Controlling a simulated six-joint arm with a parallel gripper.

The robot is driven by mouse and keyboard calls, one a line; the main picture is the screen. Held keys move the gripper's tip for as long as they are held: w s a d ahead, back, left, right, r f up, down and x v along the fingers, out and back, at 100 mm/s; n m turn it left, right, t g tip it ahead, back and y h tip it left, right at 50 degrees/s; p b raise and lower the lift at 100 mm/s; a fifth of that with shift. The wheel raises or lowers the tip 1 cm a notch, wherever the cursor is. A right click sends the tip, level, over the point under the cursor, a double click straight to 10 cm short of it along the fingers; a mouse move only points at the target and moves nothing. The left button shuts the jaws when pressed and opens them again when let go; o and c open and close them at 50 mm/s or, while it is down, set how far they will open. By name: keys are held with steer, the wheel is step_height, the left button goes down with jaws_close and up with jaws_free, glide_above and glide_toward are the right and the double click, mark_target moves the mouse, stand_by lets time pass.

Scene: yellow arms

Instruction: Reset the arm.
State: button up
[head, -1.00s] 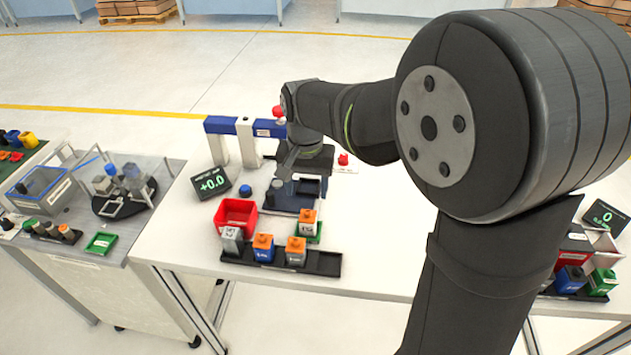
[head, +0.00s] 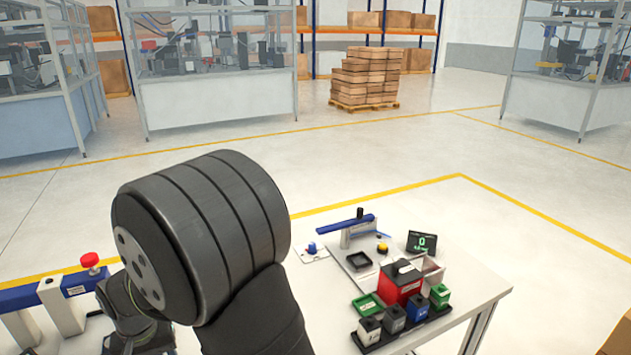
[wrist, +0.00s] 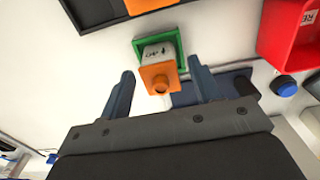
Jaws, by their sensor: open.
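My arm (head: 200,240) fills the left and middle of the head view, and my gripper is not clearly seen there. In the wrist view my gripper (wrist: 163,70) is open, with two dark blue-grey fingers apart and nothing held. A white block with an orange knobbed top (wrist: 159,78) shows between and beyond the fingertips. It sits on a small green tray (wrist: 142,45). I cannot tell the gap between it and the fingers.
The wrist view also shows a red bin (wrist: 275,45), a blue button (wrist: 284,86) and a black tray edge (wrist: 88,14). In the head view, the table's right end holds a red box (head: 401,286), a green tray (head: 368,305), several small containers and a display (head: 422,242).

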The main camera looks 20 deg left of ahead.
steer(key=shift+r, duration=0.6)
